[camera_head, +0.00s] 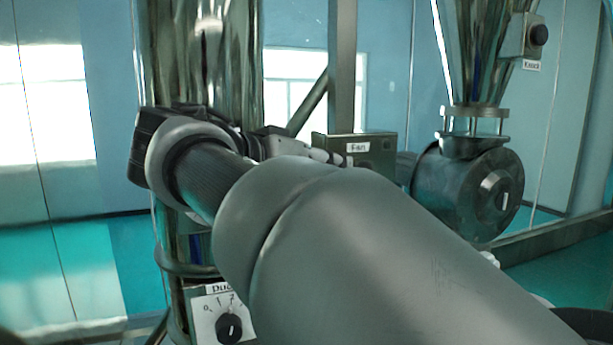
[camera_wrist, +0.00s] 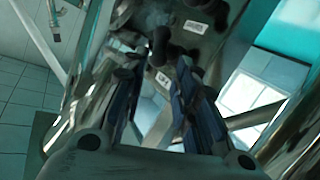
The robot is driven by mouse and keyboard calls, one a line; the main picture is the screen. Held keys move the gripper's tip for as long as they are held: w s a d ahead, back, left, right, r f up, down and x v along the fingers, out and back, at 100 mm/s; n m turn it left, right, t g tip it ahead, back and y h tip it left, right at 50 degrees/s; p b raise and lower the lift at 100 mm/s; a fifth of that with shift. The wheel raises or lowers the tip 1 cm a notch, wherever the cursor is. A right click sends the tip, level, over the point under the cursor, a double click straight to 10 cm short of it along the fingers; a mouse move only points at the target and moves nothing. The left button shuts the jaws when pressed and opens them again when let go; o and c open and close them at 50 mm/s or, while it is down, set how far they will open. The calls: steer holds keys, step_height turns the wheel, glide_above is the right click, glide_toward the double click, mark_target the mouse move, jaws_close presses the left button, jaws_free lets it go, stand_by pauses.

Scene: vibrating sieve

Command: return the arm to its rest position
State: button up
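My arm (camera_head: 350,250), grey and large, reaches from the lower right of the head view to the wrist at the left of centre. My gripper (camera_head: 325,156) shows only in part behind the arm, pointing right toward the box labelled "Fan" (camera_head: 378,150). I cannot tell whether it touches the box. In the wrist view my gripper (camera_wrist: 160,100) has its two dark fingers apart, with nothing held between them. Dark knobs and small white labels show beyond the fingers.
A shiny metal column (camera_head: 205,55) stands close behind my wrist. A dial panel (camera_head: 222,315) is low beside my arm. A dark round motor housing (camera_head: 470,190) and a knob labelled "Knock" (camera_head: 538,35) are at the right. Open floor shows at the far left.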

steer(key=s+d+f+n+g+y, duration=0.2)
steer(key=s+d+f+y, duration=0.1)
steer(key=s+d+f, duration=0.4)
steer(key=s+d+f+n+g+y, duration=0.2)
steer(key=s+d+f, duration=0.35)
steer(key=f, duration=0.45)
steer(key=s+a+f+n+y, duration=0.1)
steer(key=s+f+y, duration=0.2)
steer(key=s+f, duration=0.4)
steer(key=s+a+f+g+y, duration=0.1)
steer(key=s+a+f+y, duration=0.1)
steer(key=s+f, duration=0.6)
steer(key=shift+s+a+f+n+g+y, duration=0.2)
steer(key=shift+a+f+n+g+y, duration=0.1)
steer(key=shift+f+n+y, duration=0.15)
steer(key=shift+a, duration=0.1)
stand_by(0.3)
